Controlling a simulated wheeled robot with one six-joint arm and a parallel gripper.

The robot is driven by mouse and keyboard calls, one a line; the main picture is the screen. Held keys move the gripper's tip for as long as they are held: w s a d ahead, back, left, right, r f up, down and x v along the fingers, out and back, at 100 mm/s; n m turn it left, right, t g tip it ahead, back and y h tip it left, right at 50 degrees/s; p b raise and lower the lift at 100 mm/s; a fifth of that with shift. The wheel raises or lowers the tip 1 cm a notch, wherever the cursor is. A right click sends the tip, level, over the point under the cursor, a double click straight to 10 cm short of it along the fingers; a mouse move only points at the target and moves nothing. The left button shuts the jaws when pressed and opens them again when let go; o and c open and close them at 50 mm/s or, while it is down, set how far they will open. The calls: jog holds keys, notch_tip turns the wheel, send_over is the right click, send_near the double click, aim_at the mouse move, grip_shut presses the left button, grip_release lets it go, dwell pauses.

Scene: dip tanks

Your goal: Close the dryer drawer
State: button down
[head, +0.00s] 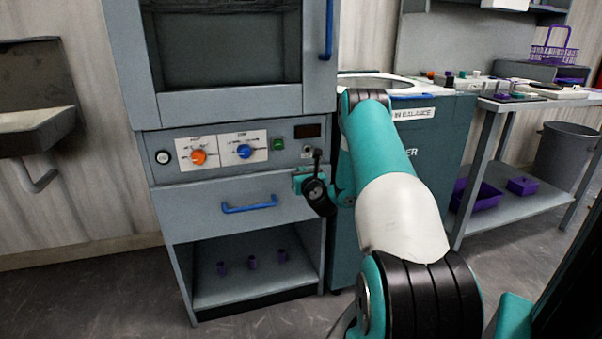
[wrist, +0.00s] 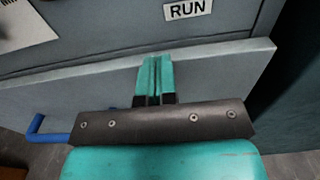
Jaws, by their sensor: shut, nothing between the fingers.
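The dryer drawer (head: 190,212) is a grey panel with a blue bar handle (head: 250,204), below the dryer's control panel. In the wrist view its front (wrist: 215,80) spans the picture and its pale upper edge stands out a little from the cabinet face; how far is hard to tell. The blue handle (wrist: 48,135) shows at lower left there. My gripper (head: 303,180) is at the drawer's upper right corner. In the wrist view its teal fingers (wrist: 154,65) are together and empty, in front of the drawer face near its top edge. Whether they touch it is unclear.
Above the drawer are an orange knob (head: 198,157), a blue knob (head: 244,152) and a green button (head: 278,144). Three small purple cups (head: 252,262) stand on the open shelf below. A teal machine (head: 433,135) stands close on the right. Floor at front left is clear.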

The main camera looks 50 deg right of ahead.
jog(key=shift+d+r, duration=0.2)
jog(key=shift+d, duration=0.1)
jog(key=b+v, duration=1.4)
jog(key=b, duration=0.2)
jog(key=shift+a+f, duration=0.2)
jog(key=shift+a, duration=0.15)
